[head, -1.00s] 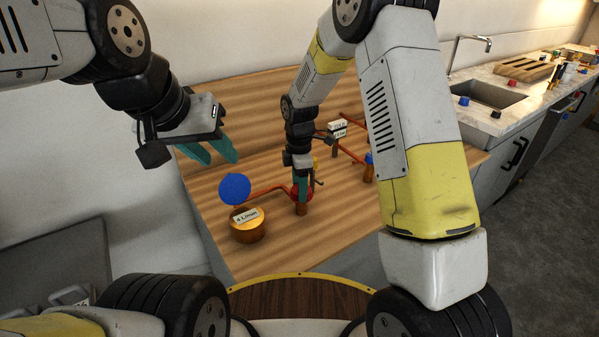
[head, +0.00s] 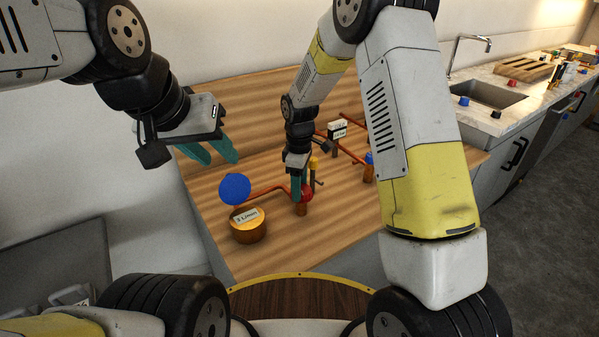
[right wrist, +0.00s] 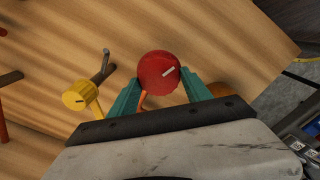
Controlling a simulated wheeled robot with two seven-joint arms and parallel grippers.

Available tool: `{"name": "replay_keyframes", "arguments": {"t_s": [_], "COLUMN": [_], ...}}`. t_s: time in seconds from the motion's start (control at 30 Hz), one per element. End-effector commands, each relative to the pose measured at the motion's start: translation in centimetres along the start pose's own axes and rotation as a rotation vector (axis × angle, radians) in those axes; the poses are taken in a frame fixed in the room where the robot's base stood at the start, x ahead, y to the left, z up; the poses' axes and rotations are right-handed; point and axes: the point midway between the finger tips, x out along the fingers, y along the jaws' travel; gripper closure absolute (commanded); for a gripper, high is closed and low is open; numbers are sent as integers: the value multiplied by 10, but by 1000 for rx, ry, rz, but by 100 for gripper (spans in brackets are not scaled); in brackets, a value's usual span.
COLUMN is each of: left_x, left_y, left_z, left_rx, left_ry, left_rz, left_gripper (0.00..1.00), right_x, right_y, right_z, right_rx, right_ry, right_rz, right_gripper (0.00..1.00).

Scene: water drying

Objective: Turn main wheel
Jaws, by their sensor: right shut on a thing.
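A round red wheel (head: 306,193) with a white mark sits on a copper pipe stub on the wooden table. It also shows in the right wrist view (right wrist: 159,72). My right gripper (head: 299,188) points down at the red wheel, with its teal fingers on either side of it, shut on it. In the right wrist view (right wrist: 160,92) the fingers flank the wheel. My left gripper (head: 215,152) hangs over the table's left part, empty, its teal fingers apart. A copper gauge (head: 249,232) stands front left of the wheel, with a label that seems to read 3 L/min.
A blue wheel (head: 235,189) is beside the gauge, joined by copper pipe to the red wheel. A yellow knob (right wrist: 76,96) is close to my right gripper. A black and white display (head: 337,130) and another blue wheel (head: 369,159) stand further back. A sink (head: 487,95) is at right.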

Motion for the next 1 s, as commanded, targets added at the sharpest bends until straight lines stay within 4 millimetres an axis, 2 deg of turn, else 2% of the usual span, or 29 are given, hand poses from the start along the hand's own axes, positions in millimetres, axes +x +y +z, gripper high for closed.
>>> {"name": "replay_keyframes", "arguments": {"t_s": [1.0], "left_x": [0], "left_y": [0], "left_z": [0], "left_rx": [0], "left_ry": [0], "left_rz": [0], "left_gripper": [64], "right_x": [-2], "right_y": [6], "right_z": [2], "right_rx": [966], "right_ry": [3], "right_rz": [3], "right_gripper": [84]}}
